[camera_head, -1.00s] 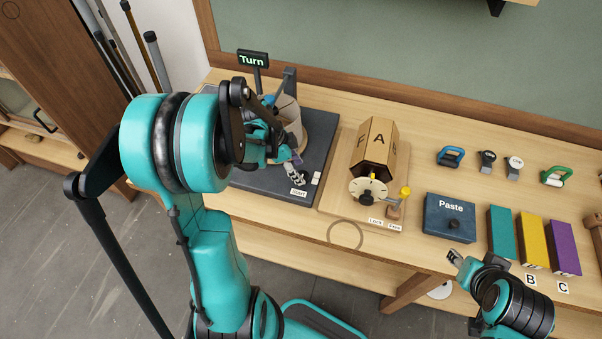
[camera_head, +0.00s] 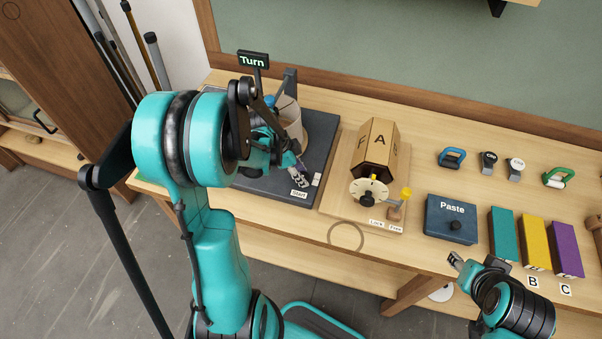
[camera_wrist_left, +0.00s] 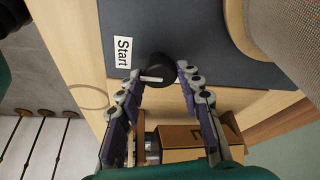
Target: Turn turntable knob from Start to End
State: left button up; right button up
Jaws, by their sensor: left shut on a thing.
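In the left wrist view, the black turntable knob (camera_wrist_left: 158,68) with a white pointer sits on the dark base (camera_wrist_left: 215,72), beside the Start label (camera_wrist_left: 122,52). The pointer lies towards the label's side. My left gripper (camera_wrist_left: 157,75) is shut on the knob, one finger at each side. In the head view, my left gripper (camera_head: 298,178) is low over the front of the base (camera_head: 323,140), near the Start label (camera_head: 299,194). The knob is hidden there. A pale lampshade (camera_head: 290,117) stands behind the gripper. My right gripper (camera_head: 456,262) is at the table's front edge; its jaw opening is unclear.
A Turn sign (camera_head: 253,60) stands behind the base. Right of it are a wooden lettered drum (camera_head: 378,145) with a dial (camera_head: 368,190), a blue Paste box (camera_head: 450,216) and coloured blocks (camera_head: 533,240).

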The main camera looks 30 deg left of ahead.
pick_arm(q)
jog(key=n, duration=0.2)
jog(key=n+t+y+b, duration=0.1)
jog(key=n, duration=0.2)
jog(key=shift+s+d+n+y, duration=0.1)
jog(key=shift+d+n+y, duration=0.05)
jog(key=shift+n+y, duration=0.15)
jog(key=n+y, duration=0.1)
jog(key=n, duration=0.2)
jog(key=n+y+b, duration=0.1)
jog(key=n, duration=0.2)
jog(key=shift+d+t+y, duration=0.2)
jog(key=shift+t+y, duration=0.1)
jog(key=shift+t, duration=0.1)
jog(key=n+y, duration=0.1)
jog(key=n, duration=0.2)
jog(key=n+g+y+b, duration=0.1)
jog(key=n, duration=0.2)
jog(key=shift+d+n, duration=0.1)
jog(key=shift+n, duration=0.2)
jog(key=n+g, duration=0.1)
jog(key=n, duration=0.1)
jog(key=n+y, duration=0.1)
jog(key=n, duration=0.2)
jog(key=shift+n+g+y+b, duration=0.3)
jog(key=shift+g+b, duration=0.1)
jog(key=shift+d, duration=0.1)
jog(key=o, duration=1.1)
jog(key=shift+w, duration=0.2)
